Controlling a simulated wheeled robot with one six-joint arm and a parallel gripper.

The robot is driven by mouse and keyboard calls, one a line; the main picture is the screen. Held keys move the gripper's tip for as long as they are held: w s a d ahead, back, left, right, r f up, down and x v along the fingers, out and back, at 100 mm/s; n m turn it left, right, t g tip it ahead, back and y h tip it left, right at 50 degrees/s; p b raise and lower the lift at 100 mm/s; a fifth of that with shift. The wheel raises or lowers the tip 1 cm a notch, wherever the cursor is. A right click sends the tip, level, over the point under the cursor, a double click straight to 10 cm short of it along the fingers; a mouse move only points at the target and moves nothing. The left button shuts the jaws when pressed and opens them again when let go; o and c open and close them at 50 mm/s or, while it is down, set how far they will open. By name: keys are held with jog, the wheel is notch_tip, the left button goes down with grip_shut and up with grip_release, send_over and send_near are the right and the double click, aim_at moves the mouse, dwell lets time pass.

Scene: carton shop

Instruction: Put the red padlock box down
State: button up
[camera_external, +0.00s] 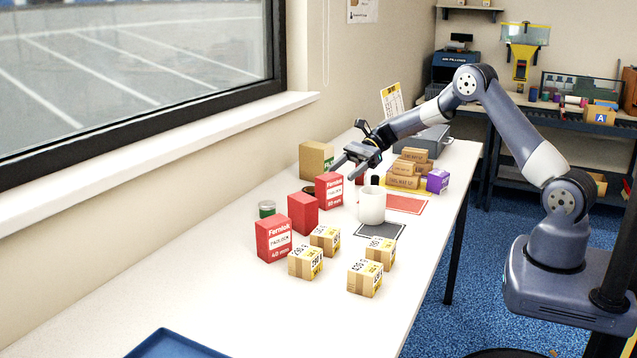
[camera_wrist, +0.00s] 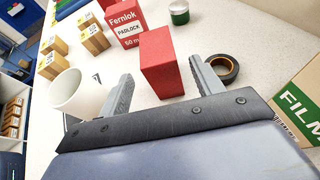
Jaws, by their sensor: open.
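A red padlock box (camera_external: 329,191) stands upright on the white table, its Fernlok label facing the external camera. In the wrist view the red box (camera_wrist: 163,62) shows plain sides between my two fingers, with a gap on each side. My gripper (camera_external: 347,169) is open above and behind it. Another red box (camera_external: 303,213) stands nearer the external camera; its Fernlok padlock 50 mm label shows in the wrist view (camera_wrist: 125,22). A third red Fernlok box (camera_external: 273,238) stands nearest the external camera.
A white mug (camera_external: 371,205) stands close beside the fingers. A dark tape roll (camera_wrist: 226,68), a green tin (camera_external: 267,209) and a brown carton (camera_external: 315,159) are near. Several small cartons (camera_external: 306,262) stand in front. A dark mat (camera_external: 380,230) and red mat (camera_external: 407,203) lie right.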

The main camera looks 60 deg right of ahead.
jog(key=v, duration=0.5)
jog(key=shift+s+d+r+b, duration=0.1)
jog(key=shift+d+r+b, duration=0.1)
jog(key=shift+b, duration=0.15)
